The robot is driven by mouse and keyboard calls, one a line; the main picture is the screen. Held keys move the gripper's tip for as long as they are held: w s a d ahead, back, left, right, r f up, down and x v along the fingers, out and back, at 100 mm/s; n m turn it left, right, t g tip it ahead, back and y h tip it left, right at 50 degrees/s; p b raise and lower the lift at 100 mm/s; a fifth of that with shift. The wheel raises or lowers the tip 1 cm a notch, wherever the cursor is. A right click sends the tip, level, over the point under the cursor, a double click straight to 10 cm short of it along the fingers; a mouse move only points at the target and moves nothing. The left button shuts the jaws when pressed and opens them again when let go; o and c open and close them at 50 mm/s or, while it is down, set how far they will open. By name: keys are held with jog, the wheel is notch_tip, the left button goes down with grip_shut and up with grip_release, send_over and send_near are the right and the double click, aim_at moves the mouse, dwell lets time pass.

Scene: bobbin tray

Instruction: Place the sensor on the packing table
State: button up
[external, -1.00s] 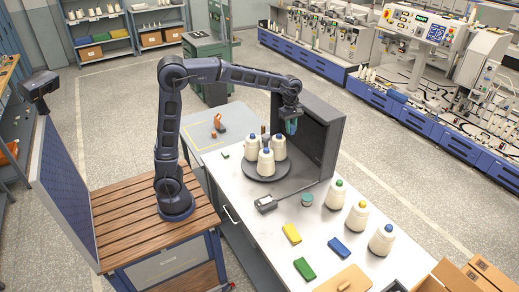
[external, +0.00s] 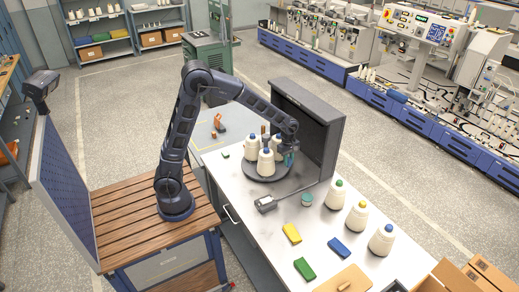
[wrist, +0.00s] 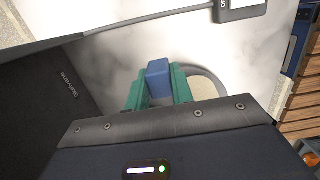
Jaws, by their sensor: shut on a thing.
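My gripper (external: 289,157) is low beside the round dark turntable (external: 262,177) on the white table (external: 235,182), close to the grey booth. In the wrist view its green fingers (wrist: 158,90) are shut on a small blue block-like piece (wrist: 158,70). Only the top of this piece shows; I cannot tell whether it is the sensor or whether it touches anything below. A dark handheld device (external: 266,203) with a light face lies on the white table, with a cable running from it toward the booth. It also shows at the top of the wrist view (wrist: 240,8).
White cones (external: 266,165) with blue tops crowd the turntable beside my gripper. The grey booth (external: 322,130) stands close on the right. A grey table (external: 205,132) adjoins behind.

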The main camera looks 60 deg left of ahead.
notch_tip(320, 180, down, 15)
jog(key=shift+f, duration=0.15)
dwell(0.4)
jog(key=shift+f, duration=0.1)
jog(key=o, duration=1)
